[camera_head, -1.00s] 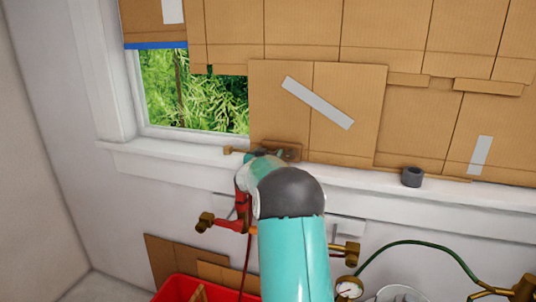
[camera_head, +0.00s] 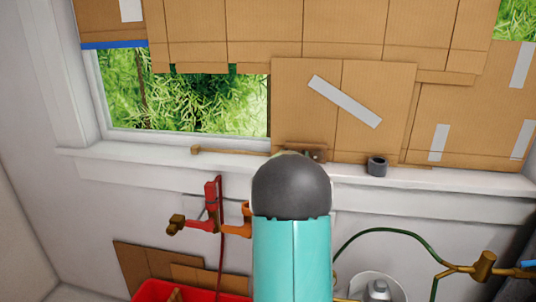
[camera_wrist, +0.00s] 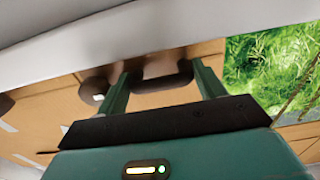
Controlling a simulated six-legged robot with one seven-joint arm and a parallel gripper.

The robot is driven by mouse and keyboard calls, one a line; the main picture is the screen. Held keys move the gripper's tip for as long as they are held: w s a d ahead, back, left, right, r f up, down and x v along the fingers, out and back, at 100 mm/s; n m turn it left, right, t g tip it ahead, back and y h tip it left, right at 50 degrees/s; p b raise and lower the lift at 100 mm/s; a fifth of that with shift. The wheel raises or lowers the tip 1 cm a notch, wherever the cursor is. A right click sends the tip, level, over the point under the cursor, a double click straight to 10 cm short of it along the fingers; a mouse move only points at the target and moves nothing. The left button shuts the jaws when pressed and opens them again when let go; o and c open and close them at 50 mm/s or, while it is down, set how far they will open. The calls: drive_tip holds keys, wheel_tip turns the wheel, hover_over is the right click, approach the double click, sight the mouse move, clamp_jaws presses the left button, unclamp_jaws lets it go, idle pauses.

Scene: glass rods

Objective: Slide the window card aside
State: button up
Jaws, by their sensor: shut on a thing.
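The window card is a brown cardboard panel (camera_head: 390,95) with a slanted grey tape strip. It stands upright against the window just above the sill, its left edge bordering a wide uncovered pane. A small brown block (camera_head: 317,154) shows at its lower edge. In the head view my gripper is hidden behind my dark arm joint. In the wrist view my gripper (camera_wrist: 161,72) has its two green fingers on either side of a dark-edged brown piece at the card's edge, and is shut on it. The exact contact is blurred.
Bare glass (camera_head: 200,105) with greenery outside lies left of the card. A dark grey ring (camera_head: 378,167) stands on the white sill (camera_head: 450,182), in front of the card. Other cardboard panels (camera_head: 470,110) cover the right. Red and brass valve fittings (camera_head: 212,205) are below the sill.

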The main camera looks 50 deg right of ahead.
drive_tip(key=s+d, duration=0.1)
drive_tip(key=s, duration=0.1)
drive_tip(key=s+d, duration=0.1)
drive_tip(key=s, duration=0.2)
drive_tip(key=s+d, duration=0.2)
drive_tip(key=shift+s, duration=0.25)
drive_tip(key=shift+s, duration=0.1)
drive_tip(key=o, duration=1)
drive_tip(key=shift+s, duration=0.1)
drive_tip(key=shift+a, duration=0.1)
drive_tip(key=shift+a, duration=0.25)
drive_tip(key=v, duration=1.3)
